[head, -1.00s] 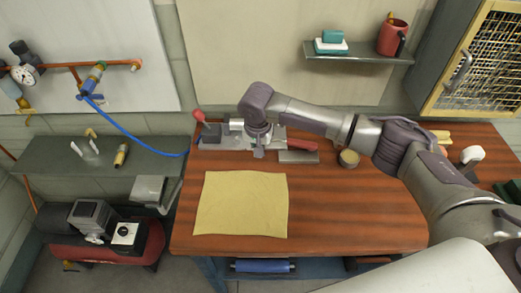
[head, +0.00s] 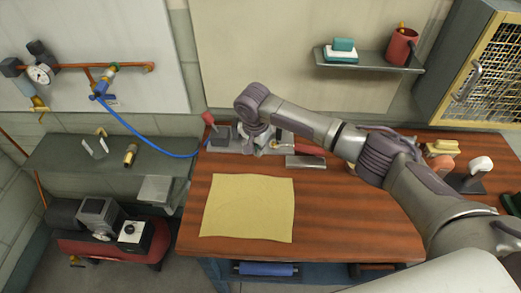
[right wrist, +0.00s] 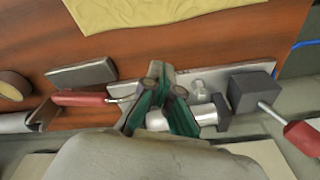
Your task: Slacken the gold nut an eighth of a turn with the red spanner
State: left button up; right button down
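My right gripper (head: 258,143) points down over a metal fixture at the back of the wooden bench. In the right wrist view its green-padded fingers (right wrist: 166,84) reach over the fixture's base plate (right wrist: 128,88), tips close together; whether they grip anything is unclear. A red handle (right wrist: 80,98) with a thin metal end lies left of the fingers; it also shows in the head view (head: 307,149). I cannot tell whether it is the spanner. A silver cylindrical part (right wrist: 205,115) sits beside the fingers. No gold nut can be made out there. My left gripper is out of view.
A red-knobbed lever (right wrist: 300,136) rises beside a dark block (right wrist: 250,92). A yellow cloth (head: 247,208) covers the bench's front left. A grey block (head: 305,162) lies near the fixture. A brass fitting (head: 130,155) stands on the left shelf. The front right of the bench is clear.

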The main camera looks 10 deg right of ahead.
jog(key=shift+w+a+m, duration=0.4)
jog(key=shift+w+m, duration=0.25)
jog(key=shift+m, duration=0.15)
jog(key=shift+w+a+m, duration=0.45)
jog(key=shift+w+m, duration=0.2)
jog(key=shift+m, duration=0.05)
jog(key=shift+w+a+m+g+h+b, duration=0.35)
jog(key=shift+w+m+b, duration=0.15)
jog(key=shift+m+b, duration=0.15)
jog(key=shift+w+a+f+m+b, duration=0.1)
jog(key=shift+w+a+m+b, duration=0.35)
jog(key=shift+w+m+b, duration=0.45)
jog(key=shift+w+a+m+b, duration=0.25)
jog(key=shift+m+b, duration=0.2)
jog(key=shift+b, duration=0.4)
jog(key=shift+w+a+m+g+b, duration=0.3)
jog(key=shift+w+m+b, duration=0.25)
jog(key=shift+b, duration=1.05)
jog(key=shift+w+a+m+b, duration=0.15)
jog(key=shift+w+m+b, duration=0.25)
jog(key=shift+b, duration=1.35)
jog(key=shift+a+m+b, duration=0.2)
jog(key=shift+m+b, duration=0.05)
jog(key=shift+b, duration=1.4)
